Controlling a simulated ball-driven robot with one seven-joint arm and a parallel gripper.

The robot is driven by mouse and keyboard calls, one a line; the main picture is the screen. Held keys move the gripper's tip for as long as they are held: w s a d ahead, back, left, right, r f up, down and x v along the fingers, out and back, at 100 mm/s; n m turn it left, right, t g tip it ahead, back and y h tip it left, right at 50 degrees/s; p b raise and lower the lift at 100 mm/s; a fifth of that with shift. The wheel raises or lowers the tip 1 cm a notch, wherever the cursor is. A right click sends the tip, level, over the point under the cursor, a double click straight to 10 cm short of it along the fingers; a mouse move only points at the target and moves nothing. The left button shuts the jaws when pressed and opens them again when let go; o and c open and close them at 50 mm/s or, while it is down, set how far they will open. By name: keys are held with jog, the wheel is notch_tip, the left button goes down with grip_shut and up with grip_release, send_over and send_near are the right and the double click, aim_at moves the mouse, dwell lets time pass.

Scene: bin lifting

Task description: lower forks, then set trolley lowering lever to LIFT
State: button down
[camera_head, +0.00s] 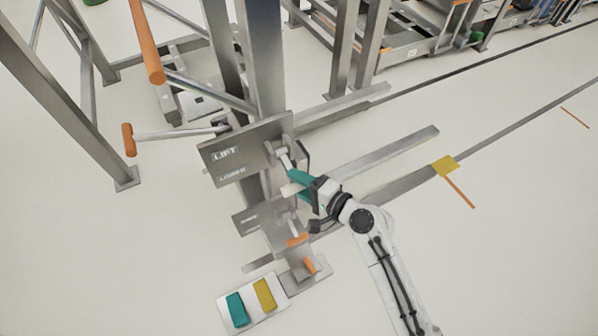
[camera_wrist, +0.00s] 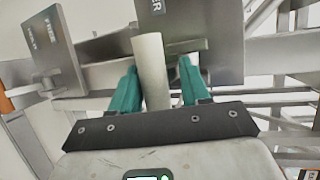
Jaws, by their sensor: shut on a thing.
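The trolley (camera_head: 258,60) is a grey steel frame. A plate (camera_head: 240,150) on it reads LIFT above and a second, blurred word below. The lowering lever (camera_head: 286,160) is a pale rod at the plate's right side. My gripper (camera_head: 297,186) has teal fingers and reaches it from the lower right. In the wrist view, the lever's pale cylindrical handle (camera_wrist: 151,70) stands between the fingers of my gripper (camera_wrist: 158,82), which is shut on it. The forks (camera_head: 385,155) are long grey bars low over the floor; their exact height is unclear.
A light base plate with a teal pedal (camera_head: 237,309) and a yellow pedal (camera_head: 264,295) lies at the bottom. An orange-ended crank handle (camera_head: 128,140) sticks out left. A yellow floor patch (camera_head: 446,165) lies right of the forks. Floor at the lower right is clear.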

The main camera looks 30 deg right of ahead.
jog(key=shift+r+m+g+h+p, duration=0.4)
jog(key=shift+r+g+p, duration=1.3)
jog(key=shift+p, duration=4.4)
notch_tip(320, 180, up, 2)
jog(key=g+p, duration=0.1)
jog(key=p, duration=0.4)
jog(key=shift+w+m+g+p, duration=0.15)
jog(key=shift+m+g+p, duration=0.2)
jog(key=shift+m+g, duration=0.05)
jog(key=shift+w+r+p, duration=0.3)
jog(key=shift+r+p, duration=0.2)
jog(key=shift+p, duration=0.65)
jog(key=shift+w+r, duration=0.15)
jog(key=shift+w+r, duration=0.25)
jog(key=shift+r, duration=0.15)
jog(key=c, duration=0.9)
grip_release()
jog(key=shift+c, duration=0.2)
jog(key=o, duration=0.3)
jog(key=shift+o, duration=0.3)
jog(key=shift+s+f, duration=0.1)
jog(key=shift+s, duration=0.05)
